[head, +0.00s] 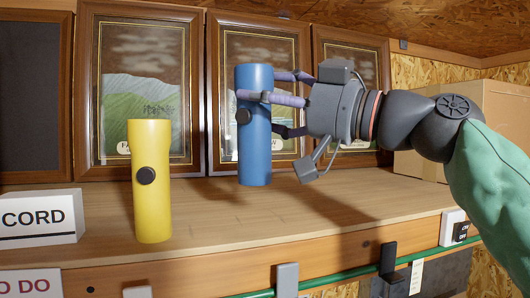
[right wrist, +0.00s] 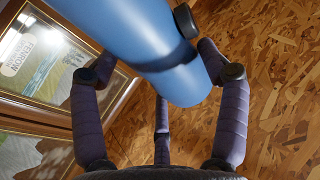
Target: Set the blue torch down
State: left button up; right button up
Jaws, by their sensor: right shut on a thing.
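The blue torch (head: 254,165) stands upright in my right gripper (head: 268,112), over the bench shelf (head: 330,200) in front of the framed pictures. The purple-padded fingers are shut on its upper half, coming from the right. I cannot tell for certain whether its base touches the wood. In the right wrist view the blue torch (right wrist: 150,40) lies between the fingers, with a dark button on its side. My left gripper is not in view.
A yellow torch (head: 152,210) stands upright to the left, nearer the front edge. A white RECORD-type box (head: 40,222) is at far left. Framed pictures (head: 198,90) line the back. A cardboard box (head: 415,165) is behind my arm. Bare wood lies between the torches and at right.

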jog(key=w+f+b, duration=0.1)
jog(key=w+f, duration=0.2)
jog(key=f, duration=0.3)
jog(key=shift+d+f, duration=0.15)
jog(key=shift+f, duration=0.15)
jog(key=shift+s+d+f, duration=0.15)
jog(key=shift+d+f, duration=0.1)
jog(key=shift+f, duration=0.1)
jog(key=shift+c, duration=0.2)
jog(key=shift+w+a+f+b, duration=0.15)
jog(key=shift+w+a+b, duration=0.05)
jog(key=shift+a+b, duration=0.1)
jog(key=o, duration=1.3)
jog(key=shift+o, duration=1.2)
jog(key=shift+s+d, duration=0.1)
jog(key=shift+d, duration=0.05)
